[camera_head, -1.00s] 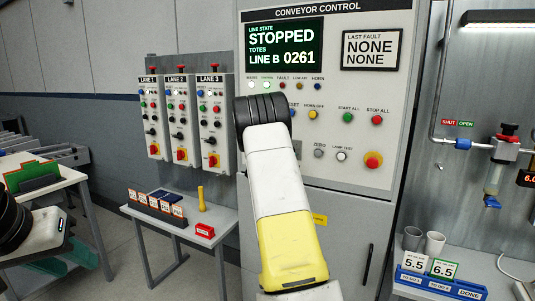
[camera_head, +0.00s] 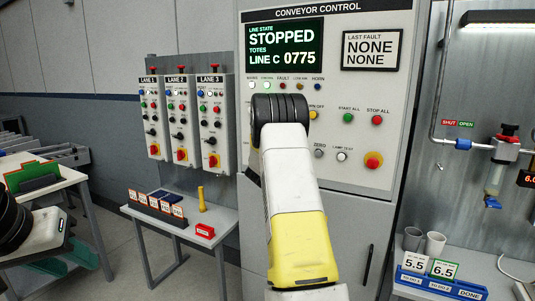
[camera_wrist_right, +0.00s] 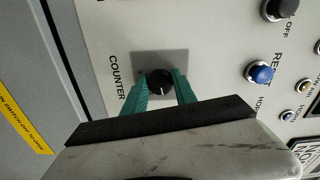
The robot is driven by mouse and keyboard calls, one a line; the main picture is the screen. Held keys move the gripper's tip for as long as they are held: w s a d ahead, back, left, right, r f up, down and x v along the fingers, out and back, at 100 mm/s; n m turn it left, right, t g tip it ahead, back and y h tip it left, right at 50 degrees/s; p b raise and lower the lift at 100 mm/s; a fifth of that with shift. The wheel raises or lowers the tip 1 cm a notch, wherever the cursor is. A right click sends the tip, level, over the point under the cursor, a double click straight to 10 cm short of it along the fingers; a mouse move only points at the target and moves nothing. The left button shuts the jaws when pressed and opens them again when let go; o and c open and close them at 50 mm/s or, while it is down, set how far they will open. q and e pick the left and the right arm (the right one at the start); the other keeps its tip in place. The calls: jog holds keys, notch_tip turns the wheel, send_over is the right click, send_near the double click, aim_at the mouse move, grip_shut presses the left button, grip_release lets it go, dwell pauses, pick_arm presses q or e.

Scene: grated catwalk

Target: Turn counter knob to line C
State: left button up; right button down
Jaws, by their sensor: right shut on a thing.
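The counter knob (camera_wrist_right: 160,83) is a round black knob with a white pointer mark on the grey panel, beside the word COUNTER. In the right wrist view my right gripper (camera_wrist_right: 161,88) has its teal fingers on both sides of the knob, shut on it. In the head view my right arm hides the knob and that gripper. The display (camera_head: 285,46) on the conveyor control panel reads STOPPED, TOTES, LINE C 0775. My left gripper (camera_head: 76,242) is at the lower left, its teal fingers apart and empty, far from the panel.
A blue reset button (camera_wrist_right: 260,73) sits near the knob. The panel also has a start button (camera_head: 348,118) and a red stop knob (camera_head: 373,160). Lane boxes (camera_head: 213,122) hang left, above a small table (camera_head: 222,222). A bench with cups (camera_head: 413,239) stands right.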

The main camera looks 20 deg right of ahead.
dwell(0.4)
jog(key=c, duration=1)
grip_release()
jog(key=v, duration=0.8)
